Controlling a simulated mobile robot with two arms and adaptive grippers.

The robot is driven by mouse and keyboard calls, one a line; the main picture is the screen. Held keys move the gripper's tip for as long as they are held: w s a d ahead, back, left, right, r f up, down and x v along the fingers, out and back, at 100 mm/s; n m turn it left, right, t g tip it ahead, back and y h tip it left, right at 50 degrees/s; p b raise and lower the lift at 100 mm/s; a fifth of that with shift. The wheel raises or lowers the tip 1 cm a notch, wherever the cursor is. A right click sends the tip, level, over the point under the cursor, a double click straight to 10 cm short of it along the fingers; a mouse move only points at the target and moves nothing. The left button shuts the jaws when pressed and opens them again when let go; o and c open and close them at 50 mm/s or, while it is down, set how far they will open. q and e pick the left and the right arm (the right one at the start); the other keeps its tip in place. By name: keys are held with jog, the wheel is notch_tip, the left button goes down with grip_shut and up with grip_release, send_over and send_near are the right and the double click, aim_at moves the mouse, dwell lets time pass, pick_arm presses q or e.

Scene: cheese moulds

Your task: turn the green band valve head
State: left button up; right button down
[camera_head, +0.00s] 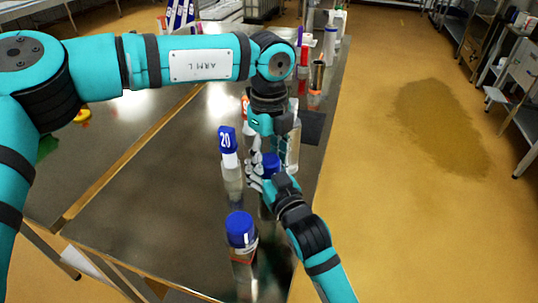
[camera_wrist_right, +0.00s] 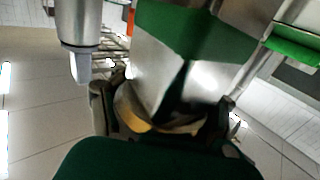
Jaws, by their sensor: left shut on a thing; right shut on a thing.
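My left gripper (camera_head: 272,145) points down over the table's right part. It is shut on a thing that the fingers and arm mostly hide. My right gripper (camera_head: 262,177) reaches up from the lower right, close below the left one. It is shut too, and what it holds is not clear. A blue cap (camera_head: 270,163) shows between the two grippers. In the right wrist view a pale, shiny body with a green band (camera_wrist_right: 195,30) fills the upper middle, very close. I cannot tell for sure whether it is the valve head. No green band is clear in the head view.
A bottle with a blue label marked 20 (camera_head: 228,150) stands just left of the grippers. A blue-capped jar (camera_head: 241,232) stands nearer. A clear bottle (camera_head: 293,148) is close on the right. Several containers line the table's far right edge. The table's left middle (camera_head: 150,190) is clear.

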aim_at(269, 158)
pick_arm(q)
jog(key=shift+m, duration=0.4)
jog(key=m, duration=0.2)
jog(key=shift+m, duration=2.2)
jog(key=o, duration=1.2)
jog(key=shift+c, duration=0.2)
notch_tip(269, 158, up, 12)
